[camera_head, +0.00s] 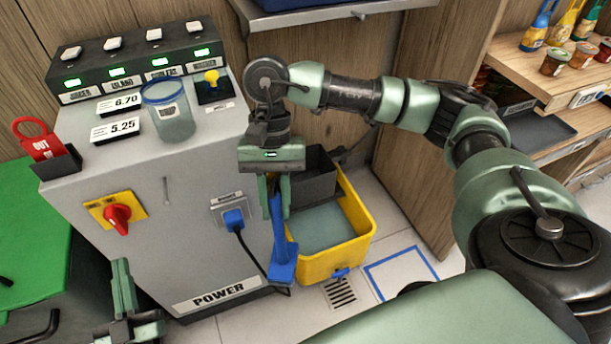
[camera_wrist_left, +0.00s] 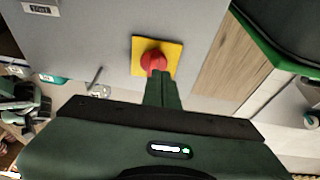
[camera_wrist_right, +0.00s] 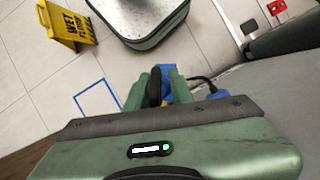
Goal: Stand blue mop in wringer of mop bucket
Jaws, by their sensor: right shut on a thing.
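The blue mop (camera_head: 283,262) hangs from my right gripper (camera_head: 275,195), in front of the machine and beside the bucket's left side. The gripper is shut on its upper part. In the right wrist view, a dark and blue part of the mop (camera_wrist_right: 157,85) shows between the fingers. The yellow mop bucket (camera_head: 352,225) stands on the floor, with grey water in it. Its dark grey wringer (camera_head: 318,178) sits at the back, just right of the gripper. My left gripper (camera_head: 123,285) is shut and empty at the lower left; its fingers lie together in the left wrist view (camera_wrist_left: 162,90).
The grey machine (camera_head: 170,240) with a red knob (camera_head: 117,217) and blue power plug (camera_head: 235,220) stands left of the mop. A blue floor square (camera_head: 402,272) and drain grate (camera_head: 340,292) lie near the bucket. A wet-floor sign (camera_wrist_right: 70,23) stands on the floor. Shelves (camera_head: 560,75) are at right.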

